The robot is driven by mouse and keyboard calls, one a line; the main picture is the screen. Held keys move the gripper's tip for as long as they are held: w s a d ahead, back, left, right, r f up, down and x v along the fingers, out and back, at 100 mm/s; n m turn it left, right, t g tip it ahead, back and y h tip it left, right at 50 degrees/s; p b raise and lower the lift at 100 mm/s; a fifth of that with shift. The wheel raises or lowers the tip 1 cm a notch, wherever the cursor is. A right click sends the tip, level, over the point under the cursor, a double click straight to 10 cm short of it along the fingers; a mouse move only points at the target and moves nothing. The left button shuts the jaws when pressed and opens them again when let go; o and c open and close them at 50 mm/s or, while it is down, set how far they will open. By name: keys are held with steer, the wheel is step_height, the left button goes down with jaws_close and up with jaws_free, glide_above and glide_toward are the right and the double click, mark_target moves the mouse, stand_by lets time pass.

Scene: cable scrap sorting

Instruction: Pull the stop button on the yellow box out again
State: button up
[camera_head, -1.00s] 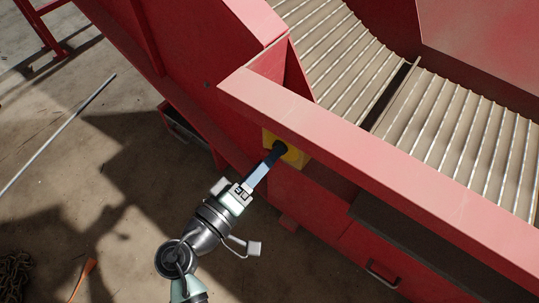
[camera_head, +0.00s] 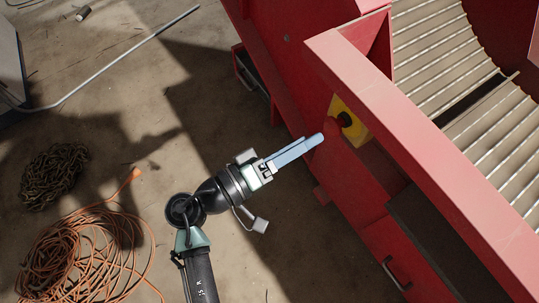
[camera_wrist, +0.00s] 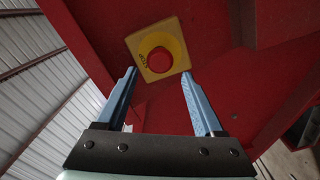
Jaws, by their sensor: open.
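The yellow box (camera_head: 357,130) is fixed to the side of the red machine, under its top rail. The round red stop button (camera_wrist: 158,60) sits on the box's face, inside a yellow ring with lettering, in the wrist view. In the head view the button (camera_head: 344,119) shows from the side, partly in shadow. My gripper (camera_head: 318,140) is open and empty, a short way from the box and apart from the button. In the wrist view the two blue fingers (camera_wrist: 160,75) stand wide apart, with the button showing beyond and between them. I cannot tell how far the button stands out.
The red rail (camera_head: 420,140) overhangs the box closely. A ribbed conveyor (camera_head: 430,45) lies beyond it. An orange cable coil (camera_head: 85,255), a dark chain heap (camera_head: 52,175) and a grey rod (camera_head: 130,55) lie on the floor. The floor behind my gripper is clear.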

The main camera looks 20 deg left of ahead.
steer(key=v, duration=0.7)
steer(key=shift+p, duration=0.4)
